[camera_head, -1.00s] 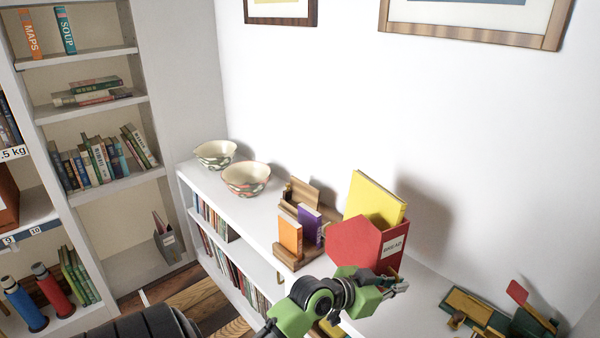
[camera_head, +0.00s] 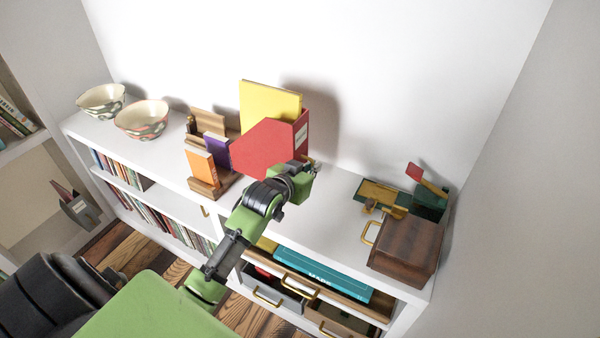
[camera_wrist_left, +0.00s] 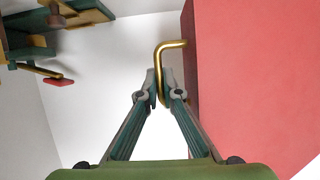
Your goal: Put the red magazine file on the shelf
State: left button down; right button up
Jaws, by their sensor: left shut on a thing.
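The red magazine file (camera_head: 262,150) stands upright on the white low bookcase (camera_head: 335,215), with a yellow book (camera_head: 270,101) sticking up from it and a pale label on its narrow side. My left gripper (camera_head: 309,169) is at the file's lower right edge. In the left wrist view its fingers (camera_wrist_left: 158,98) are shut on a brass handle (camera_wrist_left: 170,43) beside the file's red side (camera_wrist_left: 255,80). The handle appears to belong to the file's narrow side. I cannot tell whether the file touches the top. My right gripper is not in view.
A wooden organiser with an orange book (camera_head: 201,167) and a purple book (camera_head: 216,148) stands close left of the file. Two bowls (camera_head: 141,119) are farther left. A wooden box (camera_head: 407,248) and a green-and-brass item (camera_head: 380,192) stand right, with bare top between.

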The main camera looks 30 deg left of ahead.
pick_arm(q)
jog(key=shift+w+f, duration=0.1)
jog(key=shift+f, duration=3.2)
jog(key=c, duration=2.2)
grip_release()
jog(key=shift+f, duration=0.2)
jog(key=shift+c, duration=0.2)
jog(key=shift+s, duration=0.2)
jog(key=shift+r, duration=0.15)
